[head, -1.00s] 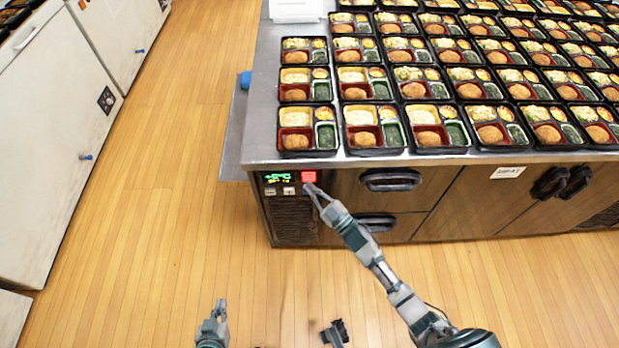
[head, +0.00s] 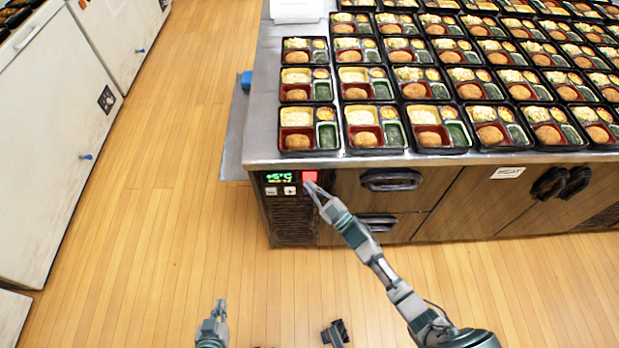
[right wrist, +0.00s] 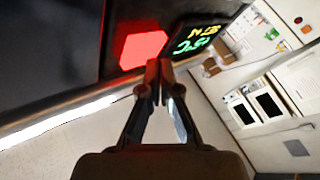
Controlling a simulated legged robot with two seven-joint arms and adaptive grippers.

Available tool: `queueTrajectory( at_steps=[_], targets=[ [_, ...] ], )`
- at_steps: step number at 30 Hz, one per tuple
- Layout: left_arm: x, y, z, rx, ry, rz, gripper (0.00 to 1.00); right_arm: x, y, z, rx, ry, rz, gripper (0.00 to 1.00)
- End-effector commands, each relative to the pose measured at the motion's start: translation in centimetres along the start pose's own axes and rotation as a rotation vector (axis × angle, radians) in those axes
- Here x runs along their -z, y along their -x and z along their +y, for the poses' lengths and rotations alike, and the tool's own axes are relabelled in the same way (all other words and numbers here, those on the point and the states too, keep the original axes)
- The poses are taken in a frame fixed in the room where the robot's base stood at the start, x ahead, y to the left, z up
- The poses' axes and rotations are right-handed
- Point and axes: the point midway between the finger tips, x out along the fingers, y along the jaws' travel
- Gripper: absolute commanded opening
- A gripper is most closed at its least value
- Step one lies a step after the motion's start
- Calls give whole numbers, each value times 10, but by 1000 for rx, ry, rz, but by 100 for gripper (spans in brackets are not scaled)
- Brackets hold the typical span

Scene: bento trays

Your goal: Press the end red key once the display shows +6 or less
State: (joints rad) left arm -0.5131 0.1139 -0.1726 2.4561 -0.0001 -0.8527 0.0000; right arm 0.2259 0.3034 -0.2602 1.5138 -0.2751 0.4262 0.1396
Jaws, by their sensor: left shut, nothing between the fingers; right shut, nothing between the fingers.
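The red key (head: 309,176) is on the counter's front panel, right of a small dark display (head: 278,178). The display's green figures look like +5°C, with a smaller yellow line below that I cannot read surely. My right gripper (head: 309,187) is shut and empty, its tips at the red key's lower edge. In the right wrist view, the red key (right wrist: 143,48) glows bright just beyond the fingertips (right wrist: 160,68), beside the display (right wrist: 202,38). I cannot tell whether the tips touch the key. My left gripper (head: 220,304) is shut and empty, low over the floor.
Two small pale keys, marked minus (head: 271,191) and plus (head: 290,190), sit under the display. Bento trays (head: 376,147) stand in rows on the steel counter (head: 262,130). Drawer handles (head: 391,180) jut out right of the panel. The wooden floor at left is clear.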

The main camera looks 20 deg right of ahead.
Motion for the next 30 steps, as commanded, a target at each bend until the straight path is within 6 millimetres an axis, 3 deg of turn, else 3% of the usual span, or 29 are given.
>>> queueTrajectory(
  at_steps=[30],
  targets=[
    [-3, -1, 0, 0, 0, -1, 0, -4, -5, 4, 1, 0, 0, 0]
  ],
)
